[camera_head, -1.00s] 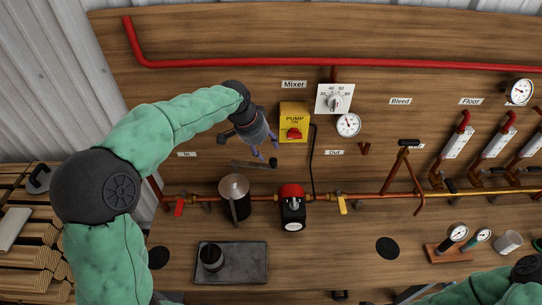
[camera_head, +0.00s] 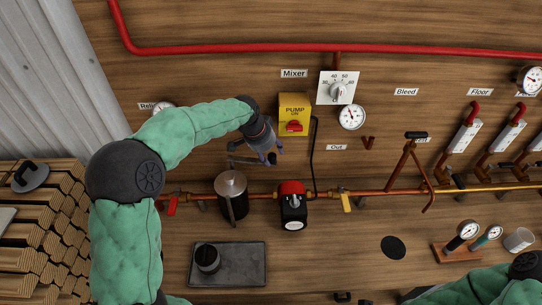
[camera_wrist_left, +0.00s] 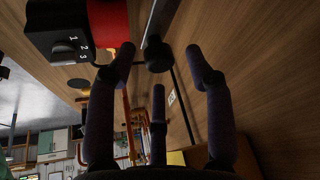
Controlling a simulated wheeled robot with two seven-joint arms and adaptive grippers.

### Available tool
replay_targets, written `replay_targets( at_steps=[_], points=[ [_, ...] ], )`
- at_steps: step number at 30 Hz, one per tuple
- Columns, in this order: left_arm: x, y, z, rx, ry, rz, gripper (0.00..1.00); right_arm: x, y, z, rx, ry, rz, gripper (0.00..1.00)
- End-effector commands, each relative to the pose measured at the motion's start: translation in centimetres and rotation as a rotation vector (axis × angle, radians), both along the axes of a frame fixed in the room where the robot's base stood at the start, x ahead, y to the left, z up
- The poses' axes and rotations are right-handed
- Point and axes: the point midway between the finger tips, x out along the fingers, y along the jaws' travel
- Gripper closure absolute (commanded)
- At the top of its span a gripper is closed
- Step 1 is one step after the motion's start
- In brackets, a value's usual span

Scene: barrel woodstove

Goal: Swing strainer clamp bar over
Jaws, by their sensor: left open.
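The strainer (camera_head: 231,198) is a dark upright canister with a shiny grey round lid, on the pipe line in the head view. The clamp bar (camera_head: 244,160) is a thin grey bar lying off the lid, behind and slightly right of it. Its black knob (camera_head: 272,159) is at the right end, partly covered by my left gripper (camera_head: 274,154). In the left wrist view, my left gripper (camera_wrist_left: 160,80) is open, with the knob (camera_wrist_left: 157,55) between its spread fingers and the bar (camera_wrist_left: 165,18) beyond. Contact cannot be told. My right gripper cannot be made out clearly at the bottom edge.
A red-and-black pump (camera_head: 292,205) stands right of the strainer and also shows in the left wrist view (camera_wrist_left: 70,32). The yellow pump switch box (camera_head: 294,112) is just right of my left gripper. A grey tray (camera_head: 228,272) with a dark cup lies in front.

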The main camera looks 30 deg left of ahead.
Motion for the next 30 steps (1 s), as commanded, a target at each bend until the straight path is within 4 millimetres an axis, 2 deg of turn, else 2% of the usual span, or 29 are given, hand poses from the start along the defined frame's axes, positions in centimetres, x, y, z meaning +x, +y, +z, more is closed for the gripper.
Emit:
replay_targets(
  at_steps=[4, 13, 14, 19, 30],
  points=[
    [0.34, -0.13, -1.03, 0.000, 0.001, 0.000, 0.47, 0.00, 0.01, -0.25, 0.000, 0.000, 0.000, 0.60],
    [0.42, -0.14, -1.15, 0.000, 0.001, 0.000, 0.47, 0.00, 0.00, -0.24, 0.000, 0.000, 0.000, 0.60],
    [0.42, -0.14, -1.15, 0.000, 0.001, 0.000, 0.50, 0.00, 0.00, -0.24, 0.000, 0.000, 0.000, 0.60],
    [0.44, -0.14, -1.13, 0.000, 0.000, 0.000, 0.98, 0.00, 0.00, -0.24, 0.000, 0.000, 0.000, 0.60],
    [0.83, -0.22, -0.94, 0.000, -0.005, -0.021, 1.00, 0.01, 0.00, -0.10, 0.000, 0.000, 0.000, 0.60]
  ],
)
